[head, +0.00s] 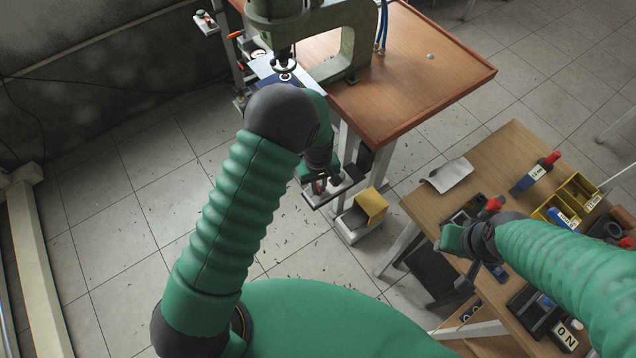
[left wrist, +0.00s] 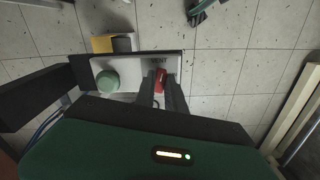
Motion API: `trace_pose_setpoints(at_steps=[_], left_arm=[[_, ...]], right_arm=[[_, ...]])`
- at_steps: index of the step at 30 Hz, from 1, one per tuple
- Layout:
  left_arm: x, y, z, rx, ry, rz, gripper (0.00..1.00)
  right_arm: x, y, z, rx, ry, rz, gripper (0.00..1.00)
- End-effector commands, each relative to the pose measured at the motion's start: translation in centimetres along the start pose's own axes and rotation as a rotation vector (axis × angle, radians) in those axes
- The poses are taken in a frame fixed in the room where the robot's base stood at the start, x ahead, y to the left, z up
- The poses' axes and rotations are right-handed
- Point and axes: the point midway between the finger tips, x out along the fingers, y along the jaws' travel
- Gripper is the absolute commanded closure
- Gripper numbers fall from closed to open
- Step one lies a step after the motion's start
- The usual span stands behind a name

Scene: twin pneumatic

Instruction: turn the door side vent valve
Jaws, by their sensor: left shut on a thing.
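A pale panel (left wrist: 130,68) marked VENT, in a dark frame, carries a small red valve handle (left wrist: 160,82) and a round green knob (left wrist: 107,81). In the left wrist view my left gripper (left wrist: 162,88) has its two dark fingers on either side of the red handle and is shut on it. The handle runs roughly along the fingers. In the head view the panel's red handle (head: 318,187) shows small, below the press table's near edge, beside my left gripper (head: 328,182). My right gripper (head: 465,277) hangs over the workbench's left edge; its fingers are unclear.
A green press stands on the brown table (head: 430,85). A yellow-topped pedal box (head: 370,206) is on the floor near the panel. The workbench (head: 500,155) at right holds bins and tools. Another small panel (head: 205,20) with red and green parts is at the far left.

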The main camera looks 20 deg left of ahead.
Motion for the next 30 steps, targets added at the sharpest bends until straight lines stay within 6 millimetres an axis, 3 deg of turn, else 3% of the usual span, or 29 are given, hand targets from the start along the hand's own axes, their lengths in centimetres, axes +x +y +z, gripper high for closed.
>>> trace_pose_setpoints(at_steps=[12, 30], left_arm=[[-0.49, 0.29, -0.69, -0.232, 0.016, 0.012, 1.00], [-0.46, 0.25, -0.80, -0.280, 0.017, 0.013, 1.00]], right_arm=[[-1.18, 0.00, -0.28, 0.000, 0.000, 0.000, 0.64], [-1.30, 0.00, -0.31, 0.000, 0.000, 0.000, 0.64]])
